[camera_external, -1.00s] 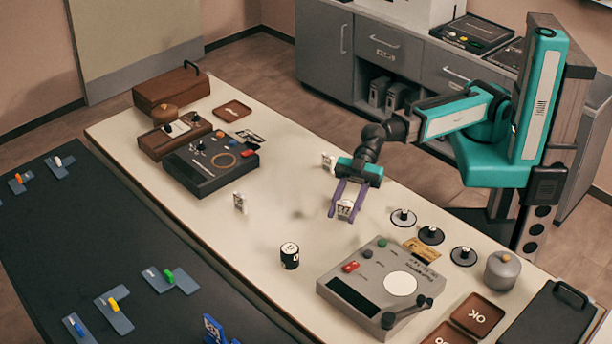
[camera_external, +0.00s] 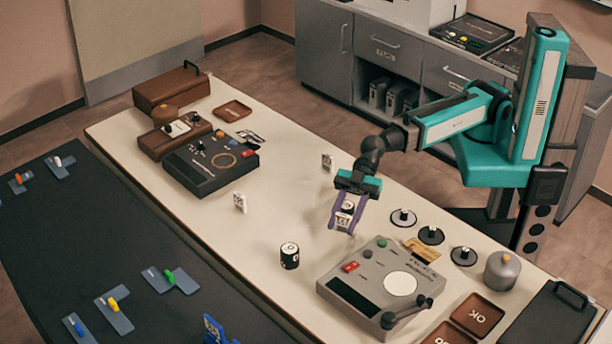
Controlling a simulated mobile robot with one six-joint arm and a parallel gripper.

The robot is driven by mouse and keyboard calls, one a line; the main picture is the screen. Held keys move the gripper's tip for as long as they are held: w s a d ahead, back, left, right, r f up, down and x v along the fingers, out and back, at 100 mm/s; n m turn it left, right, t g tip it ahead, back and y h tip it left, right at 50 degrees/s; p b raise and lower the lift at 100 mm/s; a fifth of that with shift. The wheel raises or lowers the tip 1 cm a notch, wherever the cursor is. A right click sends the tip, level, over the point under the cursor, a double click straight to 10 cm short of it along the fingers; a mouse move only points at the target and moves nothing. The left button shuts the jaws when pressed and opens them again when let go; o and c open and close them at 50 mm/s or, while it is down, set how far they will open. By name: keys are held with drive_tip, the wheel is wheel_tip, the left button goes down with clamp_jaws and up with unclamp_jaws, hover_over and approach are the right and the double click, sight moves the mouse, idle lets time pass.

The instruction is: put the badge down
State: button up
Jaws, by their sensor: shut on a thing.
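My gripper (camera_external: 342,228), with purple fingers, hangs over the middle of the pale table (camera_external: 275,215), just behind the grey console. It is shut on a small white badge (camera_external: 343,220) with dark markings, held upright between the fingers. A dark, white-topped shape shows just above the badge between the fingers; I cannot tell whether it is part of it. Whether the badge touches the table is not clear. Two similar white badges stand on the table, one left of my gripper (camera_external: 240,202) and one farther back (camera_external: 327,162).
The grey console (camera_external: 375,285) with its lever lies close in front of my gripper. A black canister (camera_external: 289,255) stands to the left. Round dark discs (camera_external: 431,235) and a grey pot (camera_external: 501,270) are to the right. The table between the dark box (camera_external: 210,165) and my gripper is mostly clear.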

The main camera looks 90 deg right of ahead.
sight(343, 232)
drive_tip(key=shift+f, duration=1.95)
drive_tip(key=shift+f, duration=0.15)
drive_tip(key=o, duration=1)
drive_tip(key=shift+r, duration=0.2)
drive_tip(key=shift+b+v, duration=0.3)
drive_tip(key=shift+v, duration=1.2)
drive_tip(key=shift+f+b, duration=0.15)
drive_tip(key=shift+b, duration=0.55)
drive_tip(key=shift+b, duration=0.3)
